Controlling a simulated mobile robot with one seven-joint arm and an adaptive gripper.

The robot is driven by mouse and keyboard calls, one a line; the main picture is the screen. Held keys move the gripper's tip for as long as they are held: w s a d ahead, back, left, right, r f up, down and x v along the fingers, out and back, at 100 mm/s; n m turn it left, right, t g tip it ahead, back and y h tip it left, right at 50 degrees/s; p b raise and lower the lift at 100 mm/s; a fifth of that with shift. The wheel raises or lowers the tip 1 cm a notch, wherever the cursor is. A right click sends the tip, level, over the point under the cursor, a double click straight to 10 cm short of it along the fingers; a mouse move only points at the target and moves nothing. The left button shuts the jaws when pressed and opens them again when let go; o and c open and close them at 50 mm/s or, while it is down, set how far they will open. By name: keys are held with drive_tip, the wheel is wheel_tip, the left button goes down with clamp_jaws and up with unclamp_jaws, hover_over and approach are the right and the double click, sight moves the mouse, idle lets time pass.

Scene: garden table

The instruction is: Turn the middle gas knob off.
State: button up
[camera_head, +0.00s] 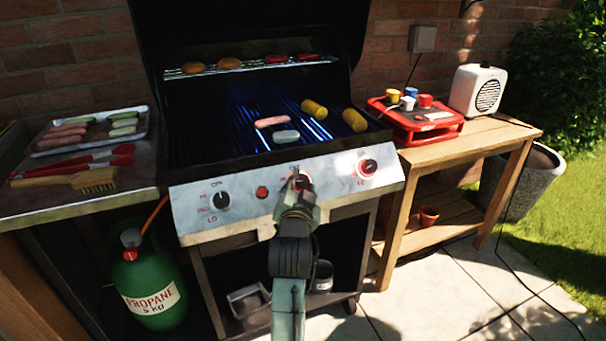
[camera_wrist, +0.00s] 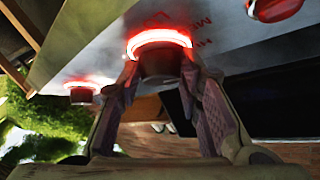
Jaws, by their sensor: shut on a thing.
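The gas grill (camera_head: 290,190) has a silver front panel with a row of controls. My gripper (camera_head: 300,184) reaches up to the middle knob (camera_head: 304,179), which it largely hides in the head view. In the wrist view the middle knob (camera_wrist: 160,62) is dark with a glowing red ring at its base. My gripper's two fingers (camera_wrist: 160,85) are shut on its sides. The knob's pointer is hidden. The right knob (camera_head: 368,167) also has a red ring, and it shows at the left of the wrist view (camera_wrist: 80,95). The left knob (camera_head: 221,200) is dark with no red ring.
A red button (camera_head: 262,191) sits between the left and middle knobs. Sausages (camera_head: 271,121) and corn (camera_head: 354,120) lie on the grate. A green propane bottle (camera_head: 150,280) stands below left. A wooden side table (camera_head: 500,135) with a red case (camera_head: 410,125) stands right.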

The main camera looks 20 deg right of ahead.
drive_tip(key=m, duration=0.1)
drive_tip(key=m+g+h+p, duration=0.1)
drive_tip(key=m+g+h, duration=0.1)
drive_tip(key=shift+w+a+r+m+p, duration=0.2)
drive_tip(key=shift+a+r+m+p, duration=0.1)
drive_tip(key=shift+r+p, duration=0.1)
drive_tip(key=m+g, duration=0.1)
drive_tip(key=m, duration=0.1)
drive_tip(key=m+g+h+p, duration=0.1)
drive_tip(key=m+g, duration=0.1)
drive_tip(key=m, duration=0.1)
drive_tip(key=shift+w+a+r+g, duration=0.1)
drive_tip(key=shift+w+g, duration=0.1)
drive_tip(key=shift+g, duration=0.1)
drive_tip(key=m+g, duration=0.1)
drive_tip(key=m+g+p, duration=0.1)
drive_tip(key=m, duration=0.1)
drive_tip(key=shift+w+r+g, duration=0.15)
drive_tip(key=shift+g, duration=0.25)
drive_tip(key=shift+w+m+g+y+p, duration=0.1)
drive_tip(key=shift+m+g+y+p, duration=0.4)
drive_tip(key=shift+m+g, duration=0.85)
drive_tip(key=shift+m, duration=0.45)
drive_tip(key=o, duration=1.1)
drive_tip(key=shift+o, duration=0.2)
